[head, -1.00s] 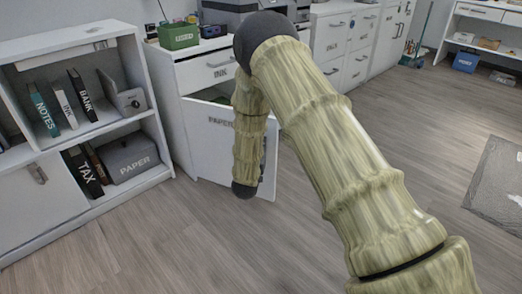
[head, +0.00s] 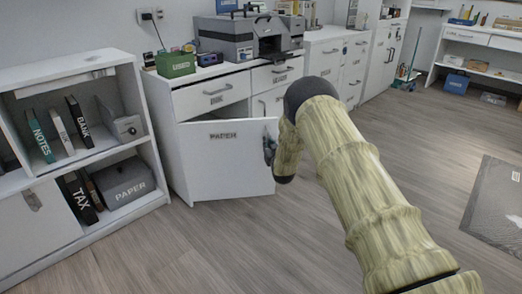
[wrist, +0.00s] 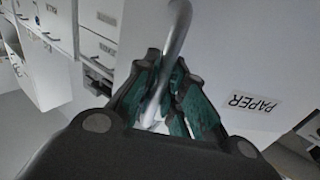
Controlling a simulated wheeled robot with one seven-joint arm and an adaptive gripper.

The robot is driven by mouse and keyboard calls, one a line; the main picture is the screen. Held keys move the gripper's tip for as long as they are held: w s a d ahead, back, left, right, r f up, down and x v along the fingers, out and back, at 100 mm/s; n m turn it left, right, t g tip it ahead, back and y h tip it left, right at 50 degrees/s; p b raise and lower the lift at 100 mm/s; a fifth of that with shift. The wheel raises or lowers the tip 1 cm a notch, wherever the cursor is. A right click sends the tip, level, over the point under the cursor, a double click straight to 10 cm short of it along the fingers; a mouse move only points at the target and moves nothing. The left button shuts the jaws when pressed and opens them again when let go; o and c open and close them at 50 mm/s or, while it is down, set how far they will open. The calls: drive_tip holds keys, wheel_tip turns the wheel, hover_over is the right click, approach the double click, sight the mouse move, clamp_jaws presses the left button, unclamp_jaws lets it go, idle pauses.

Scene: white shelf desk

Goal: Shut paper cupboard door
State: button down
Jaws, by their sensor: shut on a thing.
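The white paper cupboard door (head: 222,170) stands partly open, hinged at its left and swung out from the cabinet. Its PAPER label (head: 223,135) faces me and also shows in the wrist view (wrist: 254,103). A curved metal handle (wrist: 178,35) is on the door. My gripper (head: 269,146) is at the door's right edge in the head view, partly hidden by my arm. In the wrist view my gripper's green-padded fingers (wrist: 165,95) are closed around the handle.
The INK drawer (head: 212,97) above the door is shut. A green box (head: 176,65) and a grey printer (head: 245,40) stand on the cabinet top. A white shelf unit (head: 150,150) with books and a PAPER box is at left. The floor in front is clear.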

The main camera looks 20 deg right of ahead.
drive_tip(key=shift+w+d, duration=0.2)
drive_tip(key=shift+w, duration=0.25)
drive_tip(key=shift+w+d, duration=0.2)
drive_tip(key=shift+w, duration=0.25)
drive_tip(key=c, duration=1.5)
unclamp_jaws()
drive_tip(key=shift+a, duration=0.1)
drive_tip(key=s, duration=0.8)
drive_tip(key=s+a, duration=0.1)
drive_tip(key=s, duration=0.3)
drive_tip(key=shift+f, duration=0.1)
